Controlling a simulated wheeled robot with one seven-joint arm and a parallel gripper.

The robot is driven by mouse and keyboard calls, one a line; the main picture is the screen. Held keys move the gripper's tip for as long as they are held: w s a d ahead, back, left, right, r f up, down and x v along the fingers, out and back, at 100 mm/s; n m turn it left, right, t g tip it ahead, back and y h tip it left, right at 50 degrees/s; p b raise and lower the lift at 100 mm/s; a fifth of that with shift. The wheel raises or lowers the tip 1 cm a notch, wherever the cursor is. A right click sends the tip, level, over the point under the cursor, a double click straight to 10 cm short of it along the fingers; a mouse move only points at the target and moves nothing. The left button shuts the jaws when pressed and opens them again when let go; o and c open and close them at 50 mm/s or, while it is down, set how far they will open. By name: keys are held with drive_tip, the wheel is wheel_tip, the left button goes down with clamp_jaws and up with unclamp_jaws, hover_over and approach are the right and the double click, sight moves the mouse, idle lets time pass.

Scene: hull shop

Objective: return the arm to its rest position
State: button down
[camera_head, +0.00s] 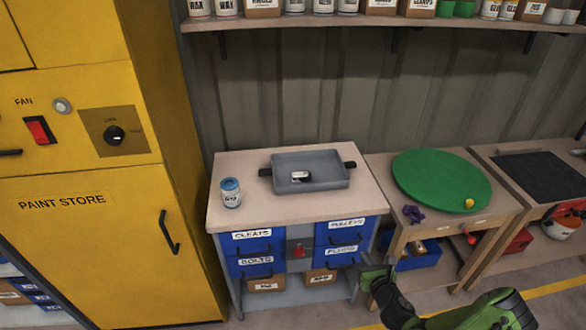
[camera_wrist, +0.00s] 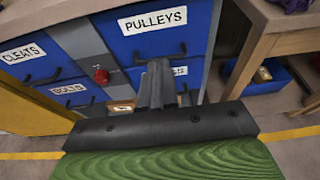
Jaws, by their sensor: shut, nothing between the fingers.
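My green arm (camera_head: 455,312) comes in from the lower right of the head view. My gripper (camera_head: 372,268) is at its end, in front of the right-hand blue drawers of the workbench. In the wrist view my gripper (camera_wrist: 157,75) shows dark fingers close together, with nothing between them. The fingers overlap the drawer labelled PULLEYS (camera_wrist: 185,40) in that view. I cannot tell whether they touch the drawer front.
The bench (camera_head: 228,180) carries a grey tray (camera_head: 325,178) with a small object in it and a blue-lidded can (camera_head: 231,192). A yellow paint store cabinet (camera_head: 80,235) stands left. A table with a green disc (camera_head: 430,180) stands right. Open floor lies in front.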

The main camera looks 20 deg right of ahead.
drive_tip(key=w+a+r+n+g+y+p, duration=0.3)
drive_tip(key=a+r+n+g+y, duration=0.5)
drive_tip(key=a+r+n, duration=1.5)
drive_tip(key=s+a+r+n+h+p, duration=0.1)
drive_tip(key=s+a+r+n+h, duration=0.1)
drive_tip(key=s+r+n, duration=0.6)
drive_tip(key=s+a+r+n+h+p, duration=0.2)
drive_tip(key=s+r+n, duration=0.6)
drive_tip(key=s, duration=0.5)
drive_tip(key=shift+a, duration=0.3)
drive_tip(key=shift+r, duration=0.1)
